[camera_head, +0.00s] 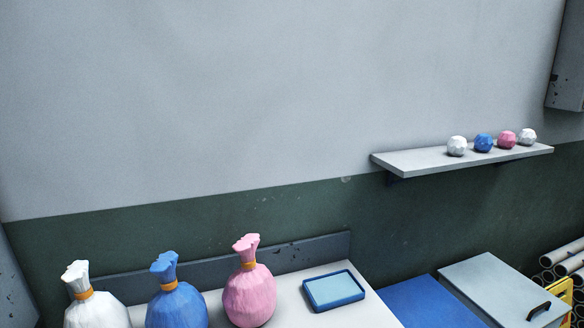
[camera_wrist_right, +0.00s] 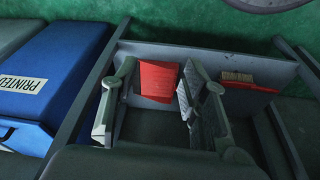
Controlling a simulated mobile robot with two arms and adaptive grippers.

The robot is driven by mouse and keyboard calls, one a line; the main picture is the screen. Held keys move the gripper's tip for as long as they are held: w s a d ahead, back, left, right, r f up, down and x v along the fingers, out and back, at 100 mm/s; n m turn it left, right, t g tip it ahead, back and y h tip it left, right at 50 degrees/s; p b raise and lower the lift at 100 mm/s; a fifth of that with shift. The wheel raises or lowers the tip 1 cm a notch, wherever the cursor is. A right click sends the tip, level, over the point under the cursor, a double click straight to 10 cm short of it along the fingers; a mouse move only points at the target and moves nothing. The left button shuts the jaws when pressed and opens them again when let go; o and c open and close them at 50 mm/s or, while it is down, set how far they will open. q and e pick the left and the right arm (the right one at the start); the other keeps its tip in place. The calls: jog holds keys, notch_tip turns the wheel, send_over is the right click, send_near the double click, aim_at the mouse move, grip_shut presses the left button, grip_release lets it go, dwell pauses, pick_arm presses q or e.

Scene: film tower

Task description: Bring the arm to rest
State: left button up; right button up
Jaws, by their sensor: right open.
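My right gripper (camera_wrist_right: 158,105) shows in the right wrist view with its two grey fingers spread apart. It is open, and I see nothing held between the fingers. A flat red piece (camera_wrist_right: 157,80) shows beyond and between the fingers, inside a grey open frame or bin (camera_wrist_right: 205,52); I cannot tell how far below the fingertips it lies. Neither gripper and neither arm shows in the head view. My left gripper is in no view.
A blue box labelled PRINTED (camera_wrist_right: 50,75) stands left of the right gripper. In the head view, white (camera_head: 96,310), blue (camera_head: 177,305) and pink (camera_head: 249,295) bags and a blue-rimmed tray (camera_head: 334,290) stand on a pale table. A shelf (camera_head: 420,163) holds several crumpled balls.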

jog(key=s+f+g, duration=0.1)
jog(key=s+f, duration=0.2)
jog(key=f, duration=0.5)
jog(key=s+f, duration=0.3)
jog(key=f, duration=0.5)
jog(key=s+d+f, duration=0.3)
jog(key=s+f, duration=0.7)
jog(key=s, duration=0.3)
jog(key=shift+s+d+f+g, duration=0.2)
jog(key=shift+s+g, duration=0.1)
jog(key=shift+g, duration=0.1)
